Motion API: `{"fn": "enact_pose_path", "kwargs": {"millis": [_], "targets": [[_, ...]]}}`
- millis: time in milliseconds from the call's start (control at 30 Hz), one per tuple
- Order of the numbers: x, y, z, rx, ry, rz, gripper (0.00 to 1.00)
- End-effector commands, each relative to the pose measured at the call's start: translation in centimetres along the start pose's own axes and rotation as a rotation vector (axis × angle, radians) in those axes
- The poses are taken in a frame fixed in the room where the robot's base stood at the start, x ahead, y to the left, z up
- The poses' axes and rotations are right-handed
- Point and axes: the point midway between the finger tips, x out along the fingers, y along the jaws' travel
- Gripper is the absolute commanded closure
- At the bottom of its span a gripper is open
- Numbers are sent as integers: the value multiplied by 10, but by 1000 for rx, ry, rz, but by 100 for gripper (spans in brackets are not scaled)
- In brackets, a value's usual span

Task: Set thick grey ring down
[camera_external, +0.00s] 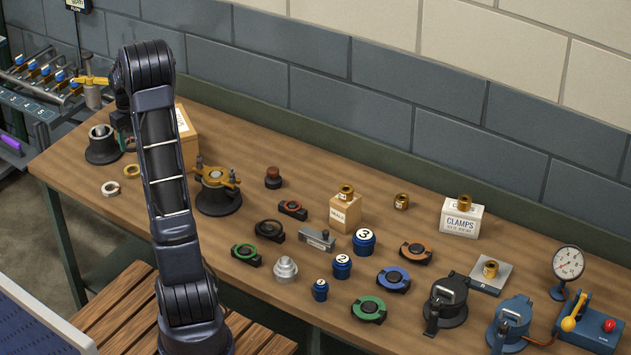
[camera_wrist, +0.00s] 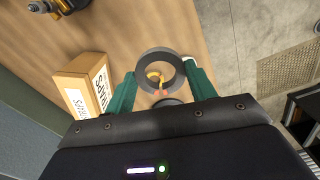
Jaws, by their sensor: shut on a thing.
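The thick grey ring (camera_wrist: 145,68) is held between the two green fingers of my gripper (camera_wrist: 160,85) in the wrist view. Its flat face is towards the camera, and a brass ring (camera_wrist: 153,75) shows through its hole. A dark round part (camera_wrist: 170,102) shows low between the fingers. In the external view my gripper (camera_external: 122,130) is at the left end of the bench, beside a dark round base (camera_external: 103,152) with a grey centre. My arm partly hides the gripper there, and I cannot make out the held ring clearly.
A labelled cardboard box (camera_wrist: 82,82) stands close to my gripper. The brass ring (camera_external: 131,171) and a silver ring (camera_external: 110,188) lie nearby on the wooden bench (camera_external: 75,175). A black and brass fixture (camera_external: 217,195) stands to the right. Several casings and weights fill the bench farther right.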

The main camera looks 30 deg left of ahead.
Motion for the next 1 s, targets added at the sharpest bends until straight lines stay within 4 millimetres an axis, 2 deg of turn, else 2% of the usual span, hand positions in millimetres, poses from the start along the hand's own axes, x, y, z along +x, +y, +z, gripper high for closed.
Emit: {"fn": "enact_pose_path", "kwargs": {"millis": [267, 500, 600, 700, 800, 1000], "targets": [[-1, 113, 15, 376, 1, -1, 67], [-2, 214, 48, 721, 1, -1, 67], [-2, 251, 65, 851, 0, -1, 67], [-2, 281, 81, 960, 0, 0, 67], [-1, 302, 93, 1039, 0, 0, 67], [1, 322, 106, 1116, 0, 0, 67]]}}
